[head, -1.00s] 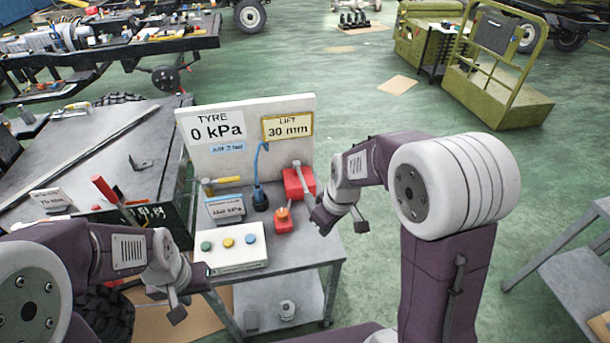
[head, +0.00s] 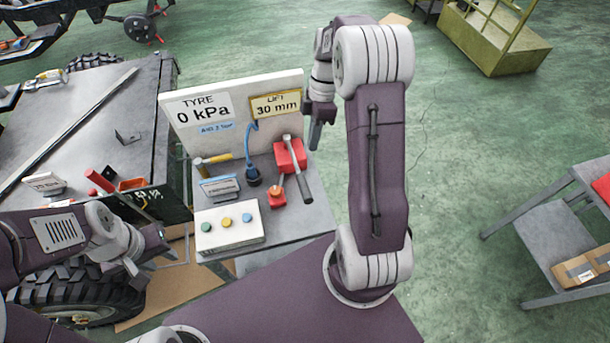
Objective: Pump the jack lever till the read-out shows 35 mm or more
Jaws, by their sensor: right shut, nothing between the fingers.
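The red jack (head: 289,157) stands on a small grey bench. Its lever (head: 298,173) slants from the top of the red block toward the bench's front right, ending in a darker grip. The yellow-framed LIFT read-out (head: 277,105) shows 30 mm. My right gripper (head: 316,138) is shut and empty, pointing down just right of the read-out board, apart from the lever and beyond its grip end. My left gripper (head: 147,258) is open and empty, low at the left, left of the button box.
The button box (head: 229,227), a small red piece with an orange top (head: 277,196), a blue hose fitting (head: 254,175) and a hammer (head: 217,159) crowd the bench. A grey workbench (head: 85,135) lies left.

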